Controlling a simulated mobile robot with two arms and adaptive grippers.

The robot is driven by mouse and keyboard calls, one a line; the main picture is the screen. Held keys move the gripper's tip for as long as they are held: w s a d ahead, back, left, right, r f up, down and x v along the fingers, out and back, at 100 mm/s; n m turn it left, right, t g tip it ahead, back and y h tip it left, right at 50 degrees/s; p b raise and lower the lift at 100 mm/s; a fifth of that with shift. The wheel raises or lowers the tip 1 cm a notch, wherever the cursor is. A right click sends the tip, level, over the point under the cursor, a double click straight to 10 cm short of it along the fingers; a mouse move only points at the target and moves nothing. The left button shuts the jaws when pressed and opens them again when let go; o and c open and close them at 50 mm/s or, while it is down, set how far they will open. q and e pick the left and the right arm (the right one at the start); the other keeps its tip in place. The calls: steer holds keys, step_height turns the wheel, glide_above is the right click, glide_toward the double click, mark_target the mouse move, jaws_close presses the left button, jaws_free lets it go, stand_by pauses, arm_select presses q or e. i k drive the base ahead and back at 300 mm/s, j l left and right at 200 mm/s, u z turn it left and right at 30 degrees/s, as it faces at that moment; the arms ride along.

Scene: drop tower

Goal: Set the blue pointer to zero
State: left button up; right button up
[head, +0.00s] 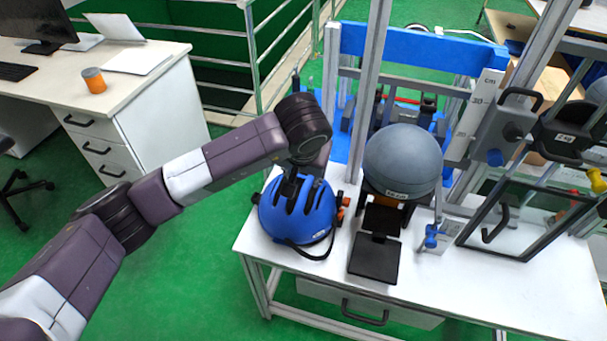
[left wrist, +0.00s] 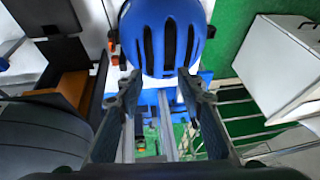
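A scale (head: 478,105) marked in cm stands upright on the tower frame, right of the grey ball. A small blue piece (head: 494,157) sits beside it under the grey carriage; it may be the pointer, but its reading is too small to tell. My left gripper (head: 291,184) is at the blue helmet (head: 300,210), away from the scale. In the left wrist view its fingers (left wrist: 157,84) are apart with nothing clearly held, and the helmet (left wrist: 162,38) lies just beyond the tips. Contact with the helmet cannot be told. My right gripper is not in view.
The helmet rests on the white table (head: 470,290). A grey ball (head: 403,160) stands above black plates (head: 374,258), with a blue-handled clamp (head: 432,236) at right. A clear door (head: 520,215) and metal posts (head: 370,90) stand near the scale. A desk (head: 130,85) is at left.

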mark_target(430, 244)
steer(key=k+j+z, duration=0.1)
steer(key=z, duration=0.55)
steer(key=i+z, duration=0.1)
steer(key=z, duration=0.35)
